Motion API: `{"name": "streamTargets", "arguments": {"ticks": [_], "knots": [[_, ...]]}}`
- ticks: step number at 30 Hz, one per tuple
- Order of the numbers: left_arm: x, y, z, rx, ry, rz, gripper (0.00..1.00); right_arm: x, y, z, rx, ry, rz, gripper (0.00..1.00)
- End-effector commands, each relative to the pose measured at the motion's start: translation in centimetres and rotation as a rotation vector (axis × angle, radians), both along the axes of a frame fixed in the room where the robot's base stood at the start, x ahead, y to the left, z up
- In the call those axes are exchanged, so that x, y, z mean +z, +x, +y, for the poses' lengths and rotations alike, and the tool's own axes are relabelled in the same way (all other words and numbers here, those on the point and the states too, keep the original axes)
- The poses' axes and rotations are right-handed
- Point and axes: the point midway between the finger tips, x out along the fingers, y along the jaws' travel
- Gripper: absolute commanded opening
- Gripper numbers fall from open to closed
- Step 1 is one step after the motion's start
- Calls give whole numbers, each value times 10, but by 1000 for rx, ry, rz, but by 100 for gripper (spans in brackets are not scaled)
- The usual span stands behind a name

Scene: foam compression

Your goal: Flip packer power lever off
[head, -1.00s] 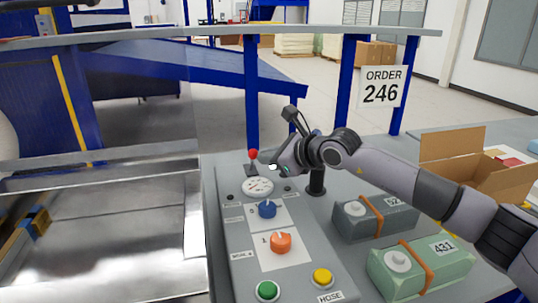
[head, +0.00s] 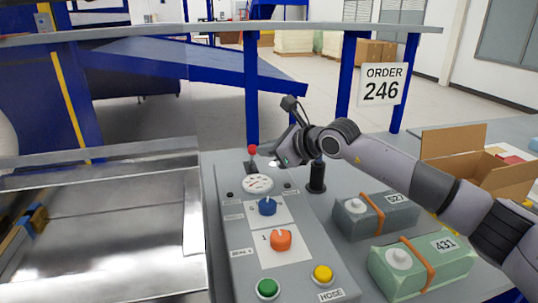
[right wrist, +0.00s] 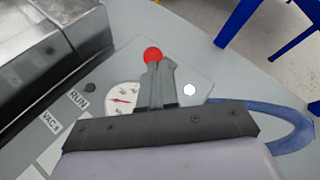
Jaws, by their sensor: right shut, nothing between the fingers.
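The power lever (head: 252,151) has a red ball knob and stands at the far end of the grey control panel (head: 240,243). In the right wrist view the red knob (right wrist: 152,55) shows just beyond my fingertips. My right gripper (head: 273,161) is shut and empty, just right of the lever in the head view. In the right wrist view its closed fingers (right wrist: 158,66) point at the knob and cover the lever's lower part. I cannot tell whether they touch. My left gripper is not in view.
The panel also carries a round gauge (head: 258,184), a blue knob (head: 267,208), an orange knob (head: 281,240), a green button (head: 267,289) and a yellow button (head: 322,275). A black post (head: 317,178) and two wrapped packs, grey (head: 352,222) and green (head: 400,283), stand to the right.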

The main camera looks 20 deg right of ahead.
Motion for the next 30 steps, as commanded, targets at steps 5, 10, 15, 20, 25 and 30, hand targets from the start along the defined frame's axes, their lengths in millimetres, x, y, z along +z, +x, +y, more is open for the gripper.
{"name": "streamTargets", "arguments": {"ticks": [5, 10, 15, 20, 25, 30], "knots": [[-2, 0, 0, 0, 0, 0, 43, 6, 6, 0, -1, 2, -3, 0], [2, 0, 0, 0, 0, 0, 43, 16, 16, 1, -1, 4, 34, 0], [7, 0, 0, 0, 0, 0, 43, 19, 28, 1, 0, 1, 140, 0], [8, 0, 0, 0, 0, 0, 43, 22, 42, 1, 0, 2, 138, 0], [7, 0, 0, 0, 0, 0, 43, 23, 57, 1, -1, 2, 137, 0], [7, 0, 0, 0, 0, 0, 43, 23, 60, 0, 0, 1, 136, 0]]}}
